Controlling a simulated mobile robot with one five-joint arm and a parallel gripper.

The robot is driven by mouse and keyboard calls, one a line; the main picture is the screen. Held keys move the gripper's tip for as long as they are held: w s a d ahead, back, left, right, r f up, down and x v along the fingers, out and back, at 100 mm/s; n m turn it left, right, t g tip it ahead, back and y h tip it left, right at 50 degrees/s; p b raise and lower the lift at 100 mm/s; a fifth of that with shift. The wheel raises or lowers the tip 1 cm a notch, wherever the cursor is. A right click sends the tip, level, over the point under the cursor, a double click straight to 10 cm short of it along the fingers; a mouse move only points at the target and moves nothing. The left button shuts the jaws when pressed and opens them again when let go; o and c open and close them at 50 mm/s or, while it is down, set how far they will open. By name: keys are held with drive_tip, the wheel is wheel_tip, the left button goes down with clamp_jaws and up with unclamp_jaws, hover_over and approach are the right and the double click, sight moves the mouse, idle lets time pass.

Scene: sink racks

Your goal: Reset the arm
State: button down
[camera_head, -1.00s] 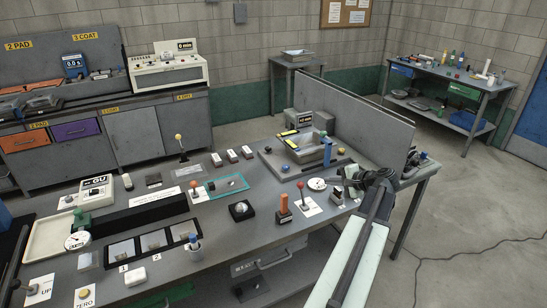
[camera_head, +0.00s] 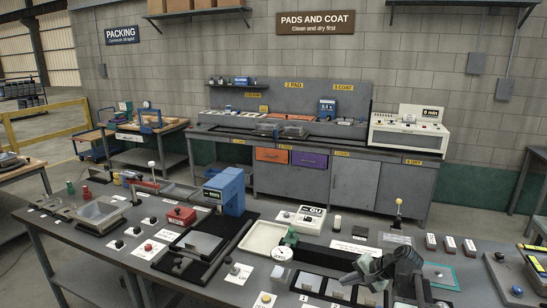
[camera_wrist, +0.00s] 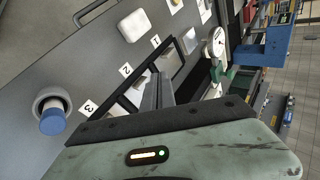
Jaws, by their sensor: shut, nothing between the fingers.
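My gripper (camera_head: 372,272) is at the lower right of the head view, above the near side of the workbench (camera_head: 100,235). Its fingers (camera_wrist: 158,90) look closed together in the wrist view, with nothing seen between them. They point over the dark tray with plates (camera_head: 328,287), beside number cards 1, 2 and 3. The gripper hides part of this tray in both views. My arm is folded dark links in the head view.
A white dial (camera_wrist: 213,42) and a blue press-like machine (camera_head: 226,188) stand further along.

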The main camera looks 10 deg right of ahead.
drive_tip(key=s+a+f+n+g+h, duration=0.1)
drive_tip(key=s+a+f+n+g, duration=0.2)
drive_tip(key=a, duration=0.7)
drive_tip(key=s+a+f+n+g+h, duration=0.15)
drive_tip(key=s+a+n, duration=0.25)
drive_tip(key=a, duration=0.6)
drive_tip(key=s+d+f+n+g+h, duration=0.1)
drive_tip(key=s+d+f+n+h, duration=0.1)
drive_tip(key=s+d+h, duration=0.1)
drive_tip(key=shift+s+d+g, duration=0.35)
drive_tip(key=shift+s+d, duration=0.55)
drive_tip(key=shift+d, duration=0.2)
